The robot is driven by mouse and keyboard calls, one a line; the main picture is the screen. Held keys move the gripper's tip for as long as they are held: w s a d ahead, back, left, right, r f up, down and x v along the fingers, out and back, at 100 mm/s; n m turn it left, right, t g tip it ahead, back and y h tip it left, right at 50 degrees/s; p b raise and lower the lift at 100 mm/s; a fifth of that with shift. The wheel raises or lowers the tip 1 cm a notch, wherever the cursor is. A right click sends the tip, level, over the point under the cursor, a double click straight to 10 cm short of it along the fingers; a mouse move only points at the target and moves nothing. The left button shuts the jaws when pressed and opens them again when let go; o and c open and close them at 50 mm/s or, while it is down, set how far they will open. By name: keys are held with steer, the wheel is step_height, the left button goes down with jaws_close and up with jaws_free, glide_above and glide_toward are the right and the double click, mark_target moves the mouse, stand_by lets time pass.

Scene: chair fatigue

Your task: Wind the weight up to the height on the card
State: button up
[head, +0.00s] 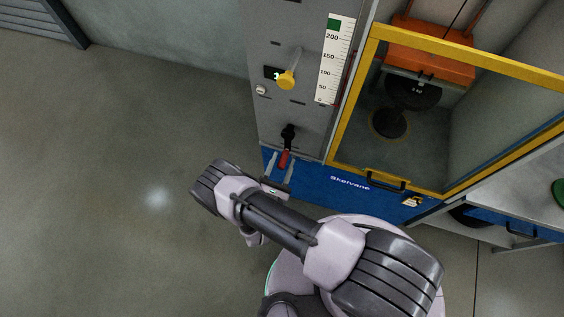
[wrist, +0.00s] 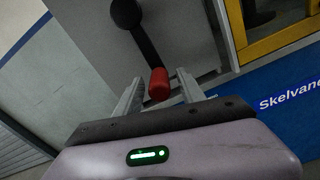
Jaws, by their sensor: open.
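The crank (head: 289,134) is on the grey machine panel; its black arm hangs down to a red handle (head: 284,158). My gripper (head: 279,170) is open at the handle. In the wrist view the red handle (wrist: 159,84) shows between the two spread fingers; I cannot tell if either touches it. The dark weight (head: 413,93) is behind the yellow-framed window, under an orange carriage (head: 430,60). A dark round pad (head: 389,123) lies below it. A white scale (head: 334,62) marked 50 to 200 has a green patch at its top. I cannot make out a height card.
A yellow knob (head: 287,79) sticks out of the panel above the crank. The yellow window frame (head: 345,110) is right of the crank, with a black handle (head: 385,183) at its bottom. A small tag hangs on the blue base (head: 320,178). The floor at left is clear.

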jaws_close()
stand_by(1.3)
